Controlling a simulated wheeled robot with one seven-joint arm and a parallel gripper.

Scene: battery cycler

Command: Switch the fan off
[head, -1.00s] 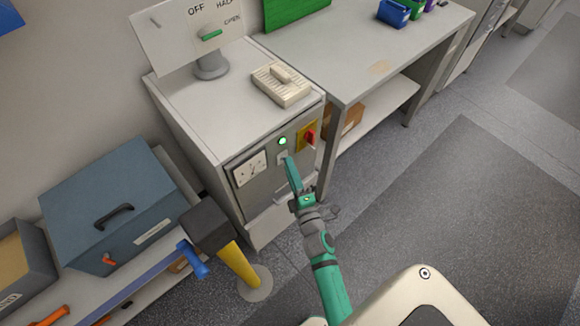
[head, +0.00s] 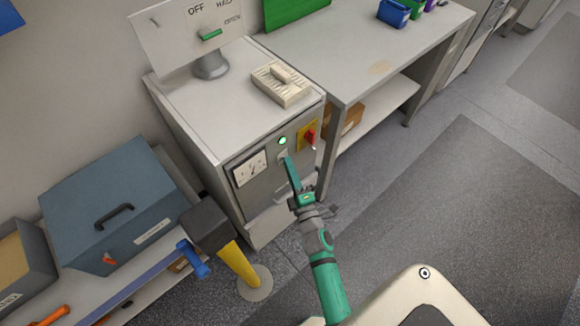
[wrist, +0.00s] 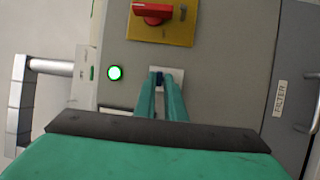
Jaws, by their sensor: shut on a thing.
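The grey cabinet (head: 195,125) has a front panel with a lit green lamp (head: 283,141) and a small switch on a pale plate beneath it. In the wrist view the switch's dark lever (wrist: 159,78) stands between my fingertips, below the red knob and beside the lit lamp (wrist: 115,72). My gripper (head: 287,160) is at the panel, shut on the lever; its green fingers (wrist: 161,85) hide part of the plate and lever. I cannot tell which way the lever is set.
A red rotary knob (head: 311,135) on a yellow plate is close to the right of my fingers. A dial gauge (head: 250,168) is to the left. A black-topped yellow post (head: 238,265) stands left of my arm. Open floor (head: 440,220) lies to the right.

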